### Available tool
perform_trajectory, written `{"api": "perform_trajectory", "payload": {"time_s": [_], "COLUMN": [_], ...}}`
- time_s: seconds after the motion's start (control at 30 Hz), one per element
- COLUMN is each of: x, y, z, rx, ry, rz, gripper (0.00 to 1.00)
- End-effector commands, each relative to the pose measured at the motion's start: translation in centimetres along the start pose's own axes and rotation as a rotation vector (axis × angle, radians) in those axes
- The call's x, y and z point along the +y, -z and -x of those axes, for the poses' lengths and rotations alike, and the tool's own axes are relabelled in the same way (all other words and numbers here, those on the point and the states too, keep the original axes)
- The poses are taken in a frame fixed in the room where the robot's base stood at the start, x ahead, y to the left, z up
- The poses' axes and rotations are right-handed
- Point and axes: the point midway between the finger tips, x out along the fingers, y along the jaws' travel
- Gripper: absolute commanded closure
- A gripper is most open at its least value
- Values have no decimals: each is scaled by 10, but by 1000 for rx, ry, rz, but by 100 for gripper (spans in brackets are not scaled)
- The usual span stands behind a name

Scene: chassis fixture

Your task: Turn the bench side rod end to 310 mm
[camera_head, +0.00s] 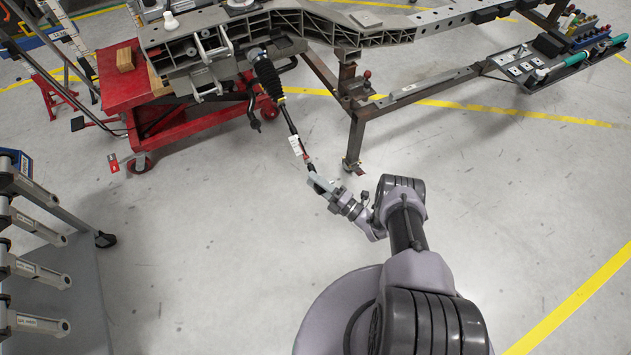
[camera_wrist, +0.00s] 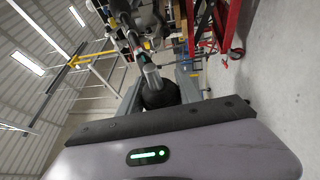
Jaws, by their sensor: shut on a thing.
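A thin tie rod (camera_head: 289,121) with a ribbed black bellows (camera_head: 267,76) hangs off the chassis fixture and slants down to the right. A white tag (camera_head: 297,146) sits on its lower part. My gripper (camera_head: 314,180) is at the rod's low outer end, shut on the rod end (camera_head: 309,169), which the jaws partly hide. In the wrist view the rod (camera_wrist: 152,72) runs away from me toward the fixture, above the dark edge of my gripper's housing. A dark round part (camera_wrist: 160,93) shows at its near end. I cannot read any length.
A red wheeled cart (camera_head: 128,88) stands under the fixture at the left. A rusty steel stand leg (camera_head: 355,135) is close right of the rod. A tool bench (camera_head: 548,68) is at the far right, a grey rack (camera_head: 40,260) at the left. The floor between is clear.

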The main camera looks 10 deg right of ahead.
Motion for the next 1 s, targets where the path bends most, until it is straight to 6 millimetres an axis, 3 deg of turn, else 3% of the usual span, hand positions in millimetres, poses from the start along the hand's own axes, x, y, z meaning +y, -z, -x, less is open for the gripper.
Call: {"api": "perform_trajectory", "payload": {"time_s": [0.7, 0.73, 0.8, 1.0], "x": [-2, -2, -2, -1], "y": [-1, -1, -1, 0], "z": [2, 2, 2, 1], "rx": [5, 5, 7, 11], "ry": [-22, -21, -22, -24], "rz": [-69, -69, -68, -65], "gripper": [99, 55, 41, 39]}}
